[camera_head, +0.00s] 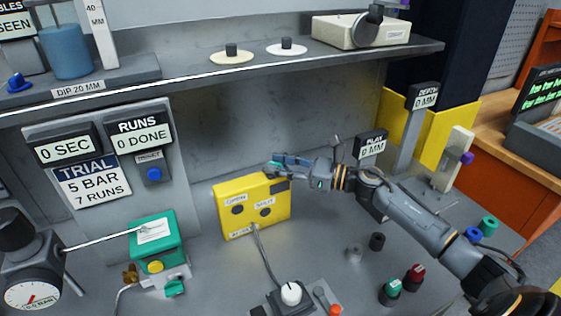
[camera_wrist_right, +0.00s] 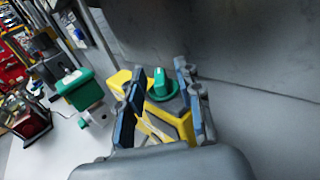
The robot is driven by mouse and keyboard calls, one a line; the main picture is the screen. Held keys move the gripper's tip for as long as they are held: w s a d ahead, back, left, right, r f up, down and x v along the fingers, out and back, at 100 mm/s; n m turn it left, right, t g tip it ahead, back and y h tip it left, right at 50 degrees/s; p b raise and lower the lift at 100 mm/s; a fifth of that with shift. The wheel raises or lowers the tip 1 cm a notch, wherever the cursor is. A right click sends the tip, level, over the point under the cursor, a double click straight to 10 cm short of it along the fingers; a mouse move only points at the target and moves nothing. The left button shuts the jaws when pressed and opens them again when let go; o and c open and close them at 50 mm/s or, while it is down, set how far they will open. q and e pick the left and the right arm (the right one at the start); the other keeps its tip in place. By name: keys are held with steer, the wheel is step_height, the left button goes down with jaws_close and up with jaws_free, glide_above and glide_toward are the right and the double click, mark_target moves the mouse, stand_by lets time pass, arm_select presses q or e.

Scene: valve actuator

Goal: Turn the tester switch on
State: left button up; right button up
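The yellow tester box (camera_head: 232,212) stands on the bench in the middle of the head view, with labels and dark round sockets on its front. In the wrist view a green switch knob (camera_wrist_right: 160,84) with a raised grip sits on the yellow box (camera_wrist_right: 118,82). In the wrist view my right gripper (camera_wrist_right: 160,70) is open, a finger on either side of the knob with gaps visible. My left gripper is not in view.
A green box (camera_head: 168,245) stands left of the tester, and a pressure gauge (camera_head: 33,294) is at the far left. A shelf (camera_head: 200,75) overhangs behind.

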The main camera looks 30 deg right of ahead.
steer(key=shift+c, duration=0.2)
jaws_close()
